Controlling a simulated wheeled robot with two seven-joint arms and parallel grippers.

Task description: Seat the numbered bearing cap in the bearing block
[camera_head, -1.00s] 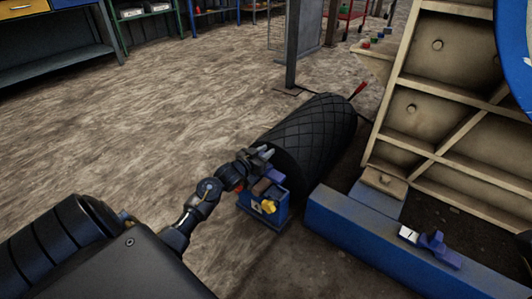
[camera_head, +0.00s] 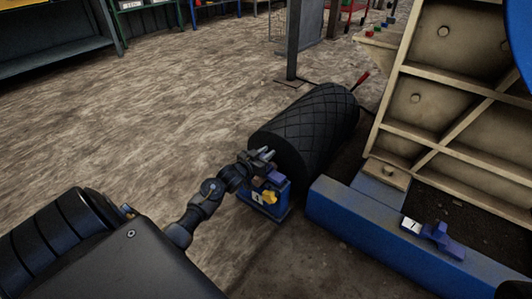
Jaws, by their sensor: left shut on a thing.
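A small blue box (camera_head: 266,207) with a white label stands on the ground in front of the big dark roller, with a yellow piece (camera_head: 270,197) at its top. A purple piece (camera_head: 277,177), which looks like the bearing cap, is at the box's top right, just under my left gripper (camera_head: 264,155). My left gripper is shut on a piece that looks like this cap; its fingers partly hide the grip, and no number is readable on it. A purple-blue block (camera_head: 436,239), likely the bearing block, sits on the blue beam beside a white numbered plate (camera_head: 410,225). My right gripper is out of view.
The blue beam (camera_head: 345,218) runs from the middle to the lower right. The dark cross-hatched roller (camera_head: 307,128) lies right behind the box. A ribbed beige machine frame (camera_head: 410,150) rises at the right. The floor at left is open.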

